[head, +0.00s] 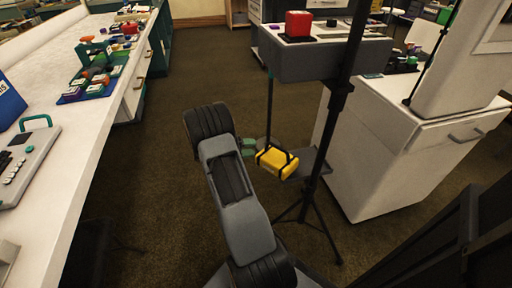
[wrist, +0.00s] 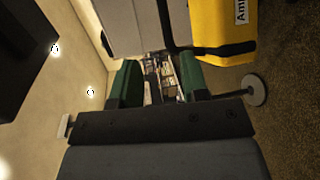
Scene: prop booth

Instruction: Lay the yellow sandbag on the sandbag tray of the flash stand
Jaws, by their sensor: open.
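The yellow sandbag (head: 279,162), with black straps, appears at the left edge of the grey sandbag tray (head: 315,162) low on the black flash stand (head: 341,92). I cannot tell how fully the tray bears it. My gripper (head: 248,147) is just left of the sandbag, open, with green fingertips. In the wrist view, the space between my fingertips (wrist: 157,84) holds no bag. The sandbag (wrist: 222,30) is beyond and to the right of the fingers there, part cut off by the frame, with a dark strap along its near edge.
A white cabinet (head: 385,165) stands right behind the stand. A grey box (head: 325,60) with a red block (head: 298,24) is above the tray. A long white counter (head: 75,130) runs along the left.

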